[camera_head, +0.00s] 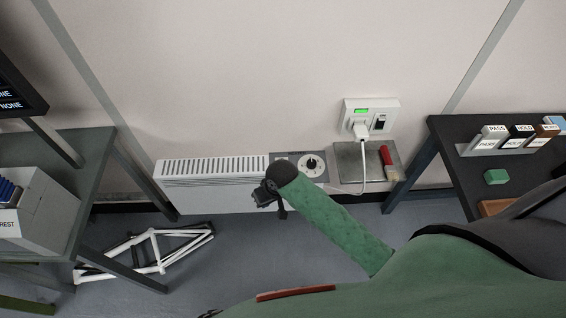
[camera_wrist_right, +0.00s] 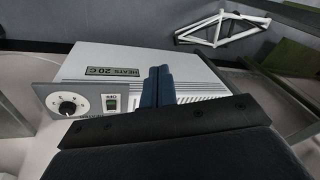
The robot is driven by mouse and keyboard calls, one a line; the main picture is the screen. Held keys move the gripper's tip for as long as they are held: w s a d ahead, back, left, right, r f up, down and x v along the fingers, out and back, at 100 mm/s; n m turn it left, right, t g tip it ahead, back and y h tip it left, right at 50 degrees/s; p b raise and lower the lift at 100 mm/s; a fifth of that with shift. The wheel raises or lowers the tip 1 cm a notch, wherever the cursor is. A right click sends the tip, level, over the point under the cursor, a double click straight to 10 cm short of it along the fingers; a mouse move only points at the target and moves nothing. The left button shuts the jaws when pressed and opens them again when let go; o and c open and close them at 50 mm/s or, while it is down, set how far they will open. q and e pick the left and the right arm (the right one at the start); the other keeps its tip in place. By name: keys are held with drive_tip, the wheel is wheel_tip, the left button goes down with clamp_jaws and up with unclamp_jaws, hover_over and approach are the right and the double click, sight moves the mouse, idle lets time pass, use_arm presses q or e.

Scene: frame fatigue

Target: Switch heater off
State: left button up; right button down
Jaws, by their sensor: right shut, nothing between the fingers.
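The white heater (camera_head: 200,194) stands low against the wall, with a slotted top. Its grey control panel (camera_head: 284,157) at the right end carries a black round knob (camera_head: 312,165). In the right wrist view the heater (camera_wrist_right: 108,56) bears a label reading "HEATS 20 C". There the panel (camera_wrist_right: 42,92) shows the knob (camera_wrist_right: 67,108) and a small green switch (camera_wrist_right: 111,101) marked OFF. My right gripper (camera_head: 264,194) is in front of the heater, near the panel. Its fingers (camera_wrist_right: 158,84) are shut and empty, beside the switch in the picture; contact cannot be told. My left gripper is not in view.
A wall socket (camera_head: 388,107) with a green light and black switch holds a white plug (camera_head: 360,129); its cord hangs down past a grey box with a red handle (camera_head: 386,155). A white bicycle frame (camera_head: 150,252) lies on the floor. Benches stand left (camera_head: 92,158) and right (camera_head: 450,150).

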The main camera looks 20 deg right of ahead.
drive_tip(key=w+d+f+m+g+h, duration=0.1)
drive_tip(key=w+d+f+m+g, duration=0.2)
drive_tip(key=w, duration=0.9)
drive_tip(key=w+d+m+h, duration=0.1)
drive_tip(key=w+d+m, duration=0.1)
drive_tip(key=w+d, duration=0.8)
drive_tip(key=shift+w+d+f, duration=0.2)
drive_tip(key=shift+w+d, duration=0.05)
drive_tip(key=f+p, duration=0.1)
drive_tip(key=f, duration=0.1)
drive_tip(key=f+p, duration=0.1)
drive_tip(key=f, duration=0.2)
drive_tip(key=s+f+p, duration=0.1)
drive_tip(key=f, duration=0.2)
drive_tip(key=shift+s+a+f, duration=0.1)
drive_tip(key=shift+a+f, duration=0.1)
drive_tip(key=shift+s+f, duration=0.1)
drive_tip(key=shift+f, duration=0.65)
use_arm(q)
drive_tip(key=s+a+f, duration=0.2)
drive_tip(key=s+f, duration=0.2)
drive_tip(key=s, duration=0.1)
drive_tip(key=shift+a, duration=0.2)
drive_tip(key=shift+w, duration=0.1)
